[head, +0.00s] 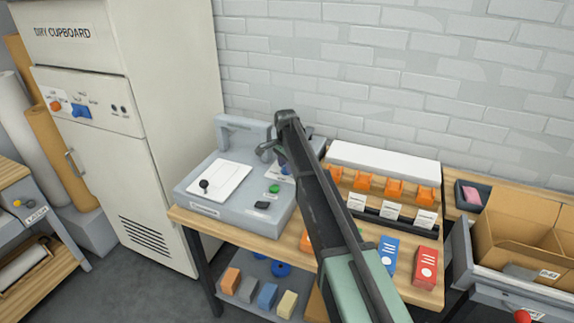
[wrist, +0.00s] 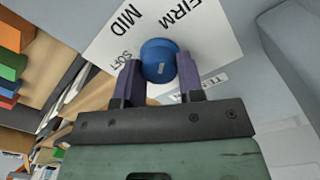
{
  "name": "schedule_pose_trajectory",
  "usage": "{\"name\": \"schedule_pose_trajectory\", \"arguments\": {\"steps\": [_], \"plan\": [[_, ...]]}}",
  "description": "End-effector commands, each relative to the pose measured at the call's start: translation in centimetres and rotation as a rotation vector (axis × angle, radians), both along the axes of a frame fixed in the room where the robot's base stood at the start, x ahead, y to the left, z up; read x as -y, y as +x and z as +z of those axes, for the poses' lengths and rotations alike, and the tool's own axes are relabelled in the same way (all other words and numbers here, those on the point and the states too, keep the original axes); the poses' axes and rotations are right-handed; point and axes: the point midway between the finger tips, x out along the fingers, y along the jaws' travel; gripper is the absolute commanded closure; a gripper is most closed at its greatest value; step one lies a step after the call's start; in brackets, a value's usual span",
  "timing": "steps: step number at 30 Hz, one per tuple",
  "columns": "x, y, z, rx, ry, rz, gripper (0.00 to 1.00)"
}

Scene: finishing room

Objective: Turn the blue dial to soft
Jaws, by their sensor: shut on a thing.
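The blue dial (wrist: 158,52) is a round knob on a white label plate (wrist: 112,45) printed FIRM, MID and SOFT. My gripper (wrist: 159,80) is shut on the dial, one purple finger on each side of it. A short pale mark shows on the dial's face towards the fingers; which word it points at I cannot tell. In the head view the dial (head: 284,170) is a small patch of blue on the grey machine (head: 235,212), mostly hidden by my arm.
A green button (head: 274,188) and a black-knobbed lever (head: 204,184) are on the same machine. Orange holders (head: 395,187) and blue and red boxes (head: 426,266) stand to the right. Another blue knob (head: 81,111) is on the dry cupboard (head: 160,110).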

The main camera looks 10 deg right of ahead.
Motion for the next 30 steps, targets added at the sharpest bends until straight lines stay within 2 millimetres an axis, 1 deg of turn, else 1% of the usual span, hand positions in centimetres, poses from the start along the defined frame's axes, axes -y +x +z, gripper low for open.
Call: {"name": "schedule_pose_trajectory", "arguments": {"steps": [8, 30], "plan": [[-0.05, -0.01, -0.01, -0.001, -0.001, 0.229, 0.88], [-0.15, -0.05, -0.02, -0.001, 0.000, 0.934, 0.88]]}}
